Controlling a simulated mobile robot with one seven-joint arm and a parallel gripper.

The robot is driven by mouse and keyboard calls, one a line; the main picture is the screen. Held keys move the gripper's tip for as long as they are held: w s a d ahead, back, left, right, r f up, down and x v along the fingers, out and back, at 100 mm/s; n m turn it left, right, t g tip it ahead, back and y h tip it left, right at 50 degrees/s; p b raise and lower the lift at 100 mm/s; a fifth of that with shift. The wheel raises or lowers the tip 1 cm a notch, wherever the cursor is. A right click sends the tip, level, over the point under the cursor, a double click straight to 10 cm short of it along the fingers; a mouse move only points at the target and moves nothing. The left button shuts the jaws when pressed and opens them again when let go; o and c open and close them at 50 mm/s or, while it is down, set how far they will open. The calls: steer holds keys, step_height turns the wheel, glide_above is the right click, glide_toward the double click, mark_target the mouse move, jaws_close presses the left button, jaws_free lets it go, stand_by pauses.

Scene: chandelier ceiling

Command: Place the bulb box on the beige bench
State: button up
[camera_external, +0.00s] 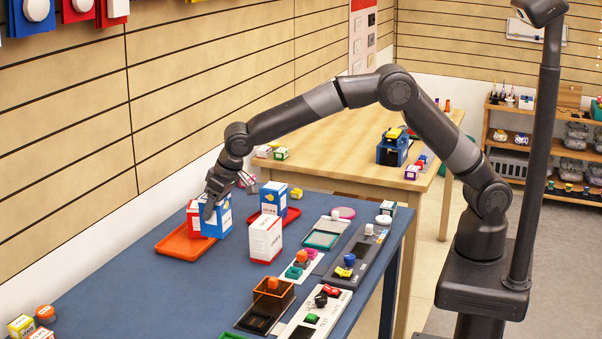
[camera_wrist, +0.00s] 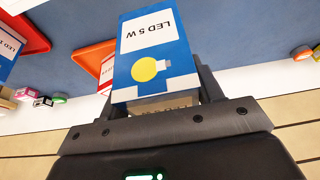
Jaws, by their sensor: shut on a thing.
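The bulb box is a blue and white carton marked "LED 5 W" with a yellow bulb picture. It fills the middle of the wrist view (camera_wrist: 152,58) and also shows in the external view (camera_external: 220,222). My gripper (camera_external: 213,206) is shut on it from above, with its fingers (camera_wrist: 158,85) on either side. The box is upright at the orange tray (camera_external: 172,246) on the blue bench; I cannot tell whether its base touches the tray. The beige bench (camera_external: 330,152) is a light wooden table behind the blue one.
A red and white box (camera_external: 193,222) stands close beside the held box. A white box (camera_external: 265,240) and another blue box (camera_external: 271,202) in a red tray stand to the right. On the beige bench are a blue holder (camera_external: 393,150) and small boxes; its middle is clear.

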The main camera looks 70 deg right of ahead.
steer(key=shift+d+r, duration=0.4)
steer(key=shift+d, duration=0.25)
steer(key=r, duration=0.5)
steer(key=shift+w+d+r, duration=0.1)
steer(key=shift+w+d, duration=0.1)
steer(key=shift+d, duration=0.2)
steer(key=w+d+m+h, duration=0.1)
steer(key=w+d+m, duration=0.15)
steer(key=d, duration=1.35)
steer(key=w+d+m+h, duration=0.1)
steer(key=w+d+m, duration=0.15)
steer(key=d, duration=1.35)
steer(key=w+d+m+h, duration=0.1)
steer(key=d+m, duration=0.2)
steer(key=d, duration=1.2)
steer(key=s+d+m+g, duration=0.15)
steer(key=s+d, duration=0.45)
steer(key=d, duration=0.7)
steer(key=s+d+m+h, duration=0.1)
steer(key=s+d+m, duration=0.35)
steer(key=d, duration=0.75)
steer(key=s+d+g, duration=0.1)
steer(key=s+d, duration=0.7)
steer(key=d, duration=0.5)
steer(key=shift+w+a+f, duration=0.1)
steer(key=shift+a+f, duration=0.05)
steer(key=shift+f, duration=3.85)
steer(key=shift+a+f, duration=0.1)
steer(key=shift+f, duration=3.85)
